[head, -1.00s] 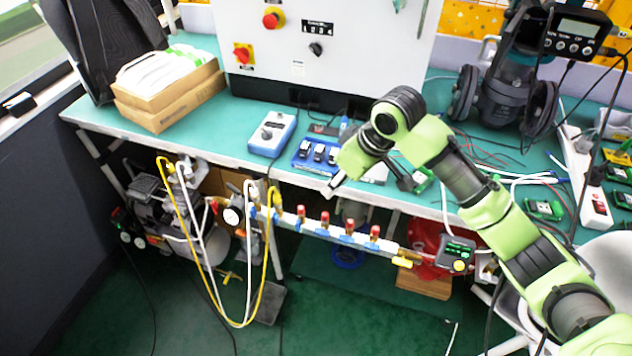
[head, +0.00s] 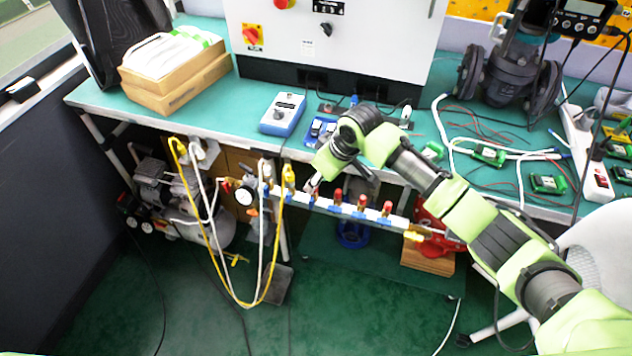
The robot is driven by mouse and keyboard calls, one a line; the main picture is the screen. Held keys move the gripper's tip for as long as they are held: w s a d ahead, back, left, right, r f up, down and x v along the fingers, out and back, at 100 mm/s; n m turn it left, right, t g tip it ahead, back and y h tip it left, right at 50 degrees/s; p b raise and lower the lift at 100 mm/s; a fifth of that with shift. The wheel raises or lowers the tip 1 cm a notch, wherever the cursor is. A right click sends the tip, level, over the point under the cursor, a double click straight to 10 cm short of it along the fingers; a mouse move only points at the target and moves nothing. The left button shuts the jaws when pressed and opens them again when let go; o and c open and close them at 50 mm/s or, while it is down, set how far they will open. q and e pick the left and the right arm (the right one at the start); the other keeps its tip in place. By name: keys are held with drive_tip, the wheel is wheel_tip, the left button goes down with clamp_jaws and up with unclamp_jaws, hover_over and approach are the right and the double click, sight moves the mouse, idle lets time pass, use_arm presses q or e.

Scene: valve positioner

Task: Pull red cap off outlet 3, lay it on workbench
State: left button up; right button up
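A white manifold bar (head: 398,222) runs along the front of the workbench (head: 215,120), below its edge. Several outlets with red caps stand in a row on it, with blue parts below them. Caps show clearly at the middle (head: 337,195), further right (head: 361,203) and at the right end (head: 386,209). No outlet numbers are readable, so I cannot tell which is outlet 3. My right gripper (head: 314,184) points down at the leftmost outlet of the row, which it partly hides. Its fingers are too small to tell open from shut, or whether they touch a cap. My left gripper is not in view.
A blue-and-white device (head: 282,114) and a blue tray (head: 318,130) sit on the bench near its front edge. Yellow and white hoses (head: 222,290) loop down left of the manifold. Cardboard boxes (head: 180,85) stand at the back left. Bare bench top shows left of the blue-and-white device.

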drive_tip(key=shift+x, duration=1)
drive_tip(key=c, duration=0.8)
drive_tip(key=shift+r, duration=0.1)
clamp_jaws()
